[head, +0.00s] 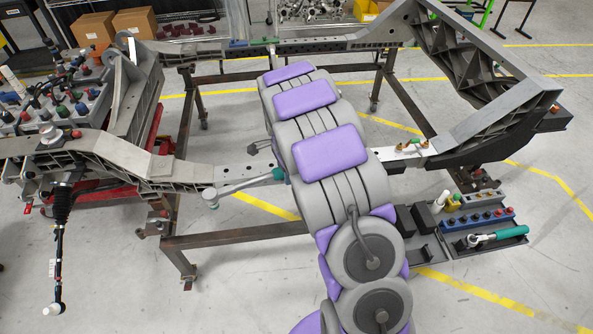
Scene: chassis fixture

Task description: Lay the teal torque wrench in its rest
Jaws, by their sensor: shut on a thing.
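A long grey wrench with a teal handle end (240,187) shows left of my arm, slanting across the near chassis beam. Its round head is at the left, and its teal end runs out of sight behind my arm. A second, shorter teal-handled ratchet tool (497,236) lies in a dark tray (487,251) at the right. Black holder blocks (424,217) stand beside that tray, partly hidden by my arm; I cannot tell which piece is the rest.
The grey chassis frame (190,172) lies on a brown steel stand (240,235). A blue socket rail (478,219) and small bottles stand behind the dark tray. A black damper (60,230) hangs at the left. The floor at the lower left is clear.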

